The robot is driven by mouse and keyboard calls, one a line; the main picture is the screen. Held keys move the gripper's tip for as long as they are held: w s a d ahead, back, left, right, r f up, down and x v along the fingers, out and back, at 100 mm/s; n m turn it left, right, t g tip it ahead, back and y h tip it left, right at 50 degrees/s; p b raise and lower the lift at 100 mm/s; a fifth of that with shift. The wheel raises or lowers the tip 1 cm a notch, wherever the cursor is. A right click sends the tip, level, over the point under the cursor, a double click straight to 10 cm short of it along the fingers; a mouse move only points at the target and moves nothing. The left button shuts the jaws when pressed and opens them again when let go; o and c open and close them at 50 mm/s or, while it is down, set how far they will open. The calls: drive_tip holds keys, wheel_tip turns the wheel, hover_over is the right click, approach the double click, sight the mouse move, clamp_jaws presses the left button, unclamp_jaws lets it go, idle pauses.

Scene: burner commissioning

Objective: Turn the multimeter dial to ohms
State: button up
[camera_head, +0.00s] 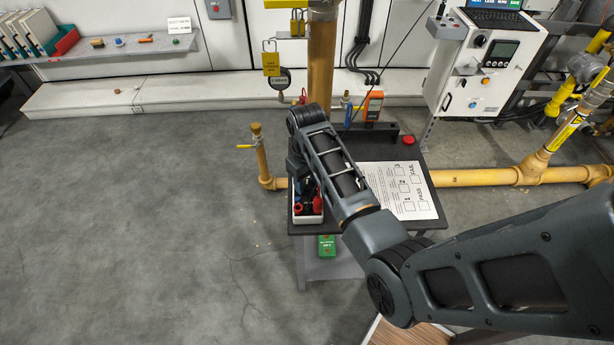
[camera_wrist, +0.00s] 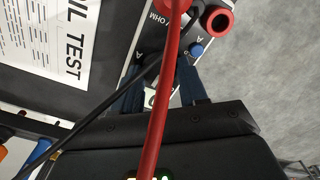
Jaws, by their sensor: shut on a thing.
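The multimeter (camera_head: 307,218) is a pale-edged box with red and dark parts at the table's left front corner, partly hidden by my arm. In the wrist view its panel (camera_wrist: 178,38) shows an OHM mark, a blue button and a red ring-shaped socket. A red lead (camera_wrist: 153,125) and a thin black lead (camera_wrist: 100,115) cross in front. My gripper (camera_wrist: 162,78) is at the panel, its two blue fingers either side of the red lead's line. It is shut on what appears to be the dial. The dial and its pointer are hidden, so its setting cannot be told.
The dark table (camera_head: 425,160) holds a PASS/FAIL test sheet (camera_head: 402,190), a red button (camera_head: 408,140) and an orange instrument (camera_head: 373,107). Yellow pipes (camera_head: 475,177) run behind and right. A control cabinet (camera_head: 480,75) stands at the back right. The floor left is clear.

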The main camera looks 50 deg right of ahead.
sight(307, 184)
drive_tip(key=m+p, duration=0.2)
drive_tip(key=m, duration=0.2)
drive_tip(key=shift+m+p, duration=0.4)
idle(0.4)
drive_tip(key=o, duration=0.8)
drive_tip(key=shift+r, duration=3.9)
